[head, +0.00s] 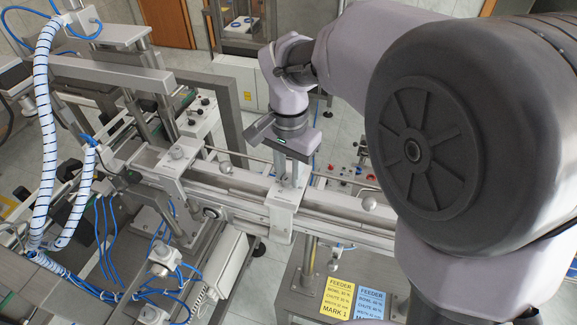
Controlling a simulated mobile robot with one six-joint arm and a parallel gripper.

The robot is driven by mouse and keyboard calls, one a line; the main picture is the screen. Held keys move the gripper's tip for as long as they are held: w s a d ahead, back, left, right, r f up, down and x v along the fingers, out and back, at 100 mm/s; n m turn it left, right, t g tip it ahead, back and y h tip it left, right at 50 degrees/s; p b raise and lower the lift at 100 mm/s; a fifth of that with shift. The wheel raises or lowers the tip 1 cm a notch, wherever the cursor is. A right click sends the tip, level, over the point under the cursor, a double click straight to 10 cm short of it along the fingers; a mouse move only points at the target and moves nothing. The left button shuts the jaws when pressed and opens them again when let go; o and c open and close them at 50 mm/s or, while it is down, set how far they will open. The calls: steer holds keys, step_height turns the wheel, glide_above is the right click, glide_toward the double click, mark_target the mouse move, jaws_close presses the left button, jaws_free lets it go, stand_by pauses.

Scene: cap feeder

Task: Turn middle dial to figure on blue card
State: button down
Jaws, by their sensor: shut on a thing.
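My gripper (291,182) points down over the light bracket (284,208) on the rail at the middle of the head view. Its fingers are shut at the bracket's top, on what seems to be the middle dial; the fingers hide the dial and any scale on it. The blue card (371,302) lies at the bottom, right of the middle. It is headed FEEDER, with lines for bowl, chute and more; its small figures are hard to read and its lowest line is cut off.
A yellow card (338,296), ending in MARK 1, lies left of the blue card. A similar bracket with a knob (177,152) stands left along the rail. Round knobs (369,203) sit beside the rail. Blue hoses and frames crowd the left.

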steer(key=c, duration=1.1)
jaws_free()
steer(key=shift+c, duration=0.2)
steer(key=shift+r, duration=0.1)
step_height(320, 180, up, 17)
steer(key=p, duration=0.3)
steer(key=shift+r+p, duration=0.15)
steer(key=shift+p, duration=0.15)
steer(key=n+t+y+b, duration=0.2)
steer(key=t+b, duration=0.1)
steer(key=b, duration=1.7)
glide_toward(289, 176)
steer(key=s+d+f, duration=0.5)
steer(key=s+f, duration=0.3)
steer(key=f, duration=0.3)
steer(key=s+f+t+b, duration=0.1)
steer(key=s+f+b, duration=0.2)
steer(key=f+b, duration=0.2)
steer(key=s+d+f+t+b, duration=0.1)
steer(key=s+f+b, duration=0.3)
steer(key=f, duration=0.7)
steer(key=shift+d+f+n+t+b, duration=0.3)
steer(key=shift+d+f+t+b, duration=0.1)
steer(key=shift+b, duration=0.2)
